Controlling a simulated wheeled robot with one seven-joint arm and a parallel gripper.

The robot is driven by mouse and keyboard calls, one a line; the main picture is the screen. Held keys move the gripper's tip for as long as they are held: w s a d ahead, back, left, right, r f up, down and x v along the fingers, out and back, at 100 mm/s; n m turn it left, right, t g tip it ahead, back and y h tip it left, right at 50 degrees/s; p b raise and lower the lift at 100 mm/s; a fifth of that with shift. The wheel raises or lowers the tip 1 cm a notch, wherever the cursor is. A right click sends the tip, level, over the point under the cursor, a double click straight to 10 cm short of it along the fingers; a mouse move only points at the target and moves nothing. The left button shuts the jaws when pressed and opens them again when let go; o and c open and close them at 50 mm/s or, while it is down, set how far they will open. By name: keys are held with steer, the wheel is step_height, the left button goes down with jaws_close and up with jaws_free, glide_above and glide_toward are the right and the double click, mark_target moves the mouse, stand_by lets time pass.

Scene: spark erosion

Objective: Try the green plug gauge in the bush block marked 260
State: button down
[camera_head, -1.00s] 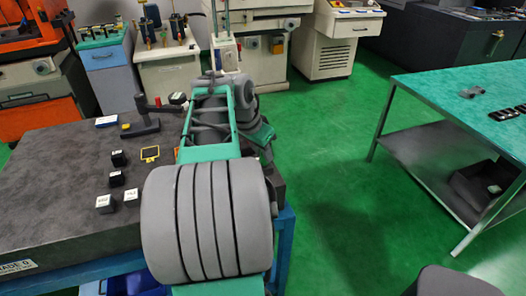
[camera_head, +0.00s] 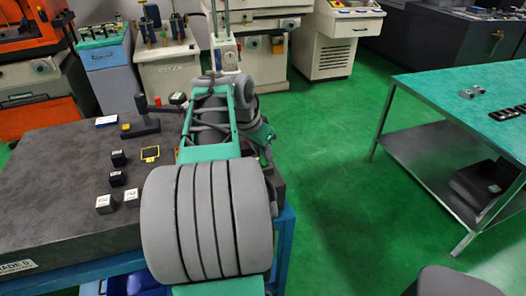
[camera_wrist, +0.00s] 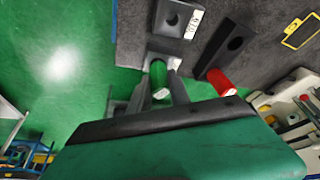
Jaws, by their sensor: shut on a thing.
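In the wrist view, my gripper (camera_wrist: 160,72) is shut on the green plug gauge (camera_wrist: 158,76), a green cylinder with a pale end facing the camera. Its far end is hidden, so I cannot tell whether it is in a hole. A dark bush block (camera_wrist: 172,31) with a hole and a white label lies just beyond; the label is upside down and too small to read surely. A second dark block (camera_wrist: 217,52) with a hole is to the right, beside a red cylinder (camera_wrist: 222,82). In the head view my arm hides the gripper and gauge.
Several small labelled dark blocks (camera_head: 116,179) stand on the grey surface plate (camera_head: 50,195), with a yellow-framed tag (camera_head: 149,154) and a dark stand (camera_head: 141,127). Green floor lies right of the plate. A green-topped bench (camera_head: 440,85) is farther right.

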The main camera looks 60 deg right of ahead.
steer(key=shift+r+p, duration=1.9)
steer(key=shift+r, duration=0.65)
steer(key=shift+w, duration=0.1)
